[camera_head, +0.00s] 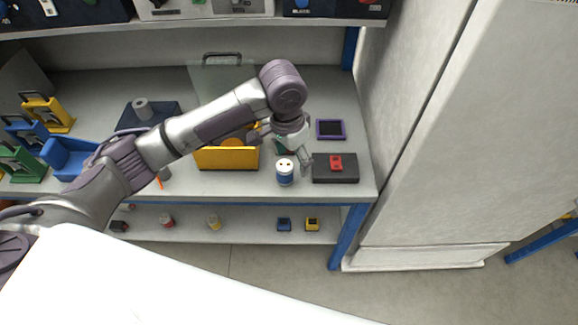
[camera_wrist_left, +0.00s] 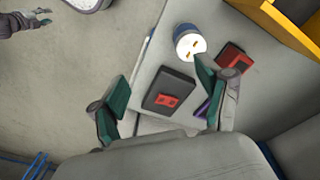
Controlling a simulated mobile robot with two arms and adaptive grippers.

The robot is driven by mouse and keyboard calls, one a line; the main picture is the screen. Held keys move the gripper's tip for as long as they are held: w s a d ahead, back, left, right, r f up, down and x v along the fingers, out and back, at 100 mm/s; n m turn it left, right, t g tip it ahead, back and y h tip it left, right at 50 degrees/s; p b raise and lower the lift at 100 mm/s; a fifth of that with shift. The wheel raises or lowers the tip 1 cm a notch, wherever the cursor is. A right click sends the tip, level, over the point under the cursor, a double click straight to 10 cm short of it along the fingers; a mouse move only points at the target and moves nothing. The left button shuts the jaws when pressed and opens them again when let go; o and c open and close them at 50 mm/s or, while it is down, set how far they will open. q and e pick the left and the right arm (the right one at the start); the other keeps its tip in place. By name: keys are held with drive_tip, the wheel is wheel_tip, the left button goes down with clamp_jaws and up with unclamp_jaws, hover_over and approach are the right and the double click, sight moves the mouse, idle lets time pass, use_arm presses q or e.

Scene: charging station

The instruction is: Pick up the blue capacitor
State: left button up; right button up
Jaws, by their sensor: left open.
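The blue capacitor (camera_head: 285,178) stands upright near the front edge of the workbench, with a white top and two small terminals. In the left wrist view the capacitor (camera_wrist_left: 188,42) shows from above, beyond the right-hand fingertip and not between the fingers. My left gripper (camera_head: 292,153) is above the bench just behind the capacitor, open and empty. Its two spread fingers (camera_wrist_left: 160,78) show with dark green pads. A grey, gripper-like part at the top left of the left wrist view may be my right gripper (camera_wrist_left: 30,20); its jaw state is unclear.
A dark pad (camera_head: 345,175) with a red piece lies right of the capacitor. A purple-framed tablet (camera_head: 330,130) lies behind it. A yellow bin (camera_head: 228,160) stands left. A red-and-black block (camera_wrist_left: 233,60) lies near the capacitor. A white cabinet (camera_head: 470,130) bounds the right.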

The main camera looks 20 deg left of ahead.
sight(285, 165)
use_arm(q)
drive_tip(key=w+a+r+y, duration=0.1)
drive_tip(key=w+a+r, duration=0.2)
drive_tip(key=shift+n, duration=0.4)
wheel_tip(285, 165, down, 8)
drive_tip(key=shift+s+a+p, duration=0.1)
drive_tip(key=shift+s+p, duration=0.05)
drive_tip(key=shift+p, duration=0.25)
drive_tip(key=shift+w+f+p, duration=0.15)
drive_tip(key=shift+f+p, duration=0.15)
drive_tip(key=shift+f, duration=1.05)
drive_tip(key=shift+w+f+p, duration=0.1)
drive_tip(key=shift+f+p, duration=0.15)
drive_tip(key=shift+f, duration=1.1)
drive_tip(key=c, duration=1.3)
drive_tip(key=shift+r, duration=0.15)
